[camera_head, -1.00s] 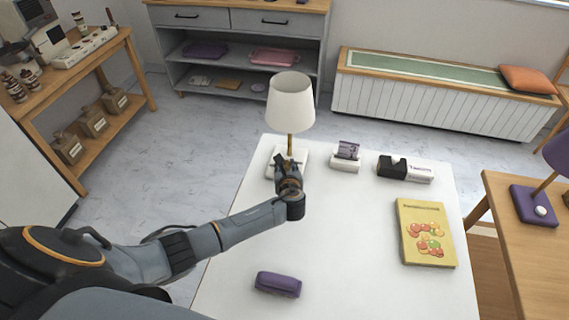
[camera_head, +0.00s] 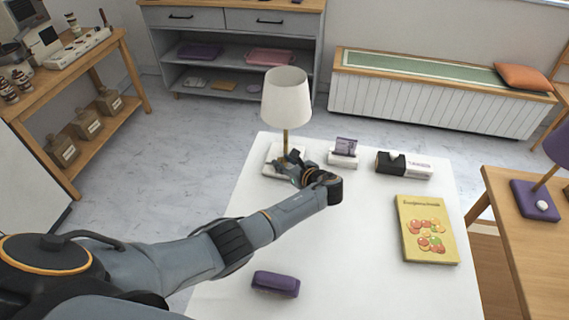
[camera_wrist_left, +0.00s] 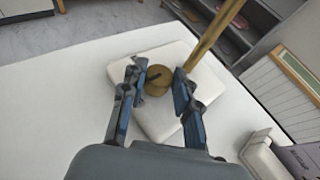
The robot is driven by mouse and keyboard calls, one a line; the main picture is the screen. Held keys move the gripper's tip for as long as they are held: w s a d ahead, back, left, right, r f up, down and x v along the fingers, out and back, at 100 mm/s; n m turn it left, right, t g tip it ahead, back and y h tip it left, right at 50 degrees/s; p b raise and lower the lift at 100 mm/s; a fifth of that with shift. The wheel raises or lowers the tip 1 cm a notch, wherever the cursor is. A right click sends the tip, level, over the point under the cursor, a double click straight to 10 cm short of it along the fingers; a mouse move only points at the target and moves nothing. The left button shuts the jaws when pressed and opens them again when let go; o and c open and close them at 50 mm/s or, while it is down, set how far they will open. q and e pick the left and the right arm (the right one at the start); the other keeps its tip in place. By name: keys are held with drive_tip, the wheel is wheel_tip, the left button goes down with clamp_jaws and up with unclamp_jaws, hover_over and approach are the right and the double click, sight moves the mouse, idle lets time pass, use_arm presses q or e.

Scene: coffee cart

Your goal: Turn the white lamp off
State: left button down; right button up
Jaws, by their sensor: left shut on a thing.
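The white lamp stands upright on the white table, with a white shade (camera_head: 286,98), a brass stem (camera_head: 286,143) and a square white base (camera_head: 272,152). In the left wrist view a round brass knob with a dark slot (camera_wrist_left: 158,82) sits on the lamp base (camera_wrist_left: 150,120), beside the stem (camera_wrist_left: 215,35). My left gripper (camera_head: 281,168) is at the front of the base. I cannot tell whether the lamp is lit. My right gripper is not in view.
On the table (camera_head: 345,265) are a card holder (camera_head: 343,158), a black tape dispenser (camera_head: 389,163), a white box (camera_head: 418,168), a yellow book (camera_head: 427,228) and a purple case (camera_head: 275,284). A purple lamp (camera_head: 535,199) stands on the wooden table at right.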

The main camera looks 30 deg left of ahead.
use_arm(q)
drive_tip(key=c, duration=1)
unclamp_jaws()
drive_tip(key=shift+s+d, duration=0.1)
drive_tip(key=shift+d, duration=0.15)
drive_tip(key=v, duration=1.1)
drive_tip(key=shift+s+d+r, duration=0.1)
drive_tip(key=shift+d+r, duration=0.05)
drive_tip(key=shift+r, duration=0.05)
